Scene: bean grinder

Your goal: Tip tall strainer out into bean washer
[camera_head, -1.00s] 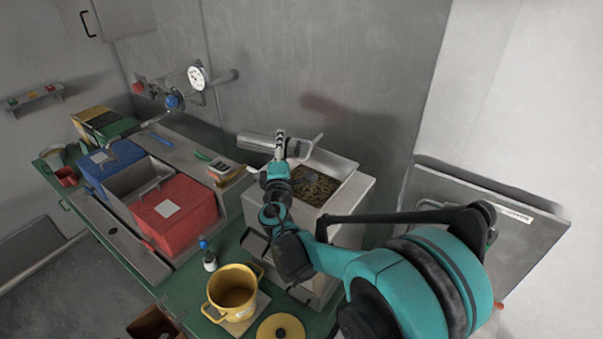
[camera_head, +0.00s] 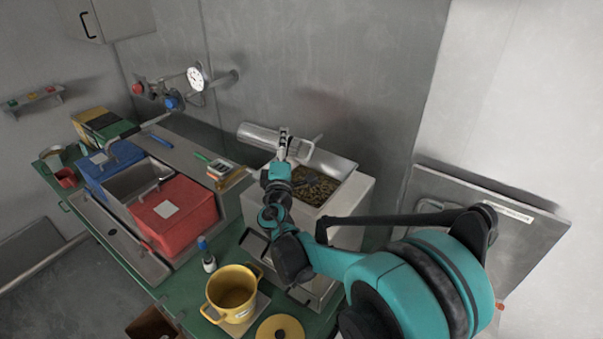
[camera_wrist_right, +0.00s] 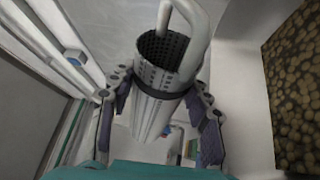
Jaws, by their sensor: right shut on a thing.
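The tall strainer (camera_head: 258,136) is a grey metal cylinder with a looped handle. In the head view it lies nearly on its side, its handle end to the right and a little lower. My right gripper (camera_head: 282,146) is shut around its body and holds it above the back of a pale box-shaped machine (camera_head: 345,208), whose open top holds brown beans (camera_head: 324,190); I take this for the bean washer. In the right wrist view, the strainer's perforated wall (camera_wrist_right: 160,80) and dark open mouth show between the fingers. No beans show in its mouth. My left gripper is out of view.
Beans also fill the right edge of the right wrist view (camera_wrist_right: 297,90). A yellow pot (camera_head: 232,293) and its lid (camera_head: 280,328) are in front of the machine. Red (camera_head: 178,215) and blue (camera_head: 110,165) bins stand left. The wall with a gauge (camera_head: 196,76) is behind.

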